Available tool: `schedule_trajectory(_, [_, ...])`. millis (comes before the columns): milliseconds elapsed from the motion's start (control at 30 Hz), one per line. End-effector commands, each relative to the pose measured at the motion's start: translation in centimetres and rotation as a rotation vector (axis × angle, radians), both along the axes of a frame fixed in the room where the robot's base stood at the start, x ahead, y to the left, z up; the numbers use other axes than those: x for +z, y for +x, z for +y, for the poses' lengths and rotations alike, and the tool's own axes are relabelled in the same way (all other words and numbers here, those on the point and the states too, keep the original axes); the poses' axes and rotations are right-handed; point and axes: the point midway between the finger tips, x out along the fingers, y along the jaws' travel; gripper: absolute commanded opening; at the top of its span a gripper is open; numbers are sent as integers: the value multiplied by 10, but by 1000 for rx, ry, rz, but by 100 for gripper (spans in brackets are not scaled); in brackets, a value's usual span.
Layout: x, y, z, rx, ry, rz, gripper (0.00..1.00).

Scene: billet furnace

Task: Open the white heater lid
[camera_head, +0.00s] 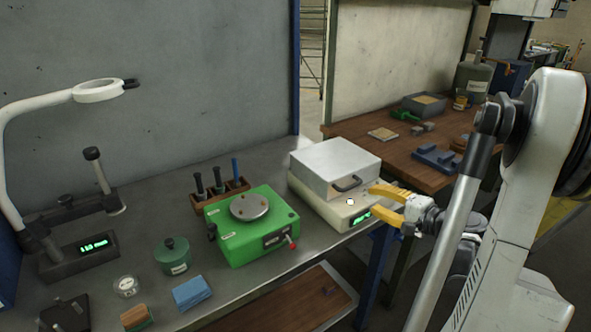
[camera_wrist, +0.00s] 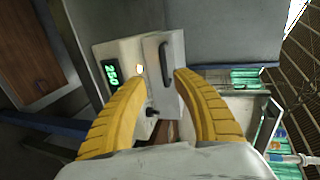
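The white heater (camera_head: 328,208) stands on the grey bench, right of the green device. Its pale silver lid (camera_head: 334,163) is down on the base, with a dark handle (camera_head: 348,183) on the front face. My gripper (camera_head: 370,199) has yellow fingers and is at the heater's front right corner. In the wrist view the fingers (camera_wrist: 158,80) are spread apart with nothing between them. The lid (camera_wrist: 160,58) and its handle (camera_wrist: 164,64) show just beyond the fingertips, beside the green display (camera_wrist: 110,75) reading 250. I cannot tell whether a fingertip touches the heater.
A green device (camera_head: 250,228) with a round metal plate stands left of the heater. A wooden tool holder (camera_head: 220,192) is behind it. A green pot (camera_head: 173,256) and blue cloths (camera_head: 192,292) lie further left. A wooden table (camera_head: 400,150) with trays is behind right.

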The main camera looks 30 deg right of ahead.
Motion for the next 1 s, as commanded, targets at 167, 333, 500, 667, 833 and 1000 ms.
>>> schedule_trajectory(167, [0, -8, -22, -40, 35, -53, 34])
schedule_trajectory(333, [-7, 15, -18, -36, 37, -54, 34])
schedule_trajectory(500, [-15, 49, -15, -35, 36, -53, 34])
schedule_trajectory(667, [-20, 76, -14, -37, 35, -52, 34])
schedule_trajectory(833, [-22, 91, -13, -38, 35, -52, 34])
schedule_trajectory(1000, [-22, 94, -13, -39, 35, -53, 34])
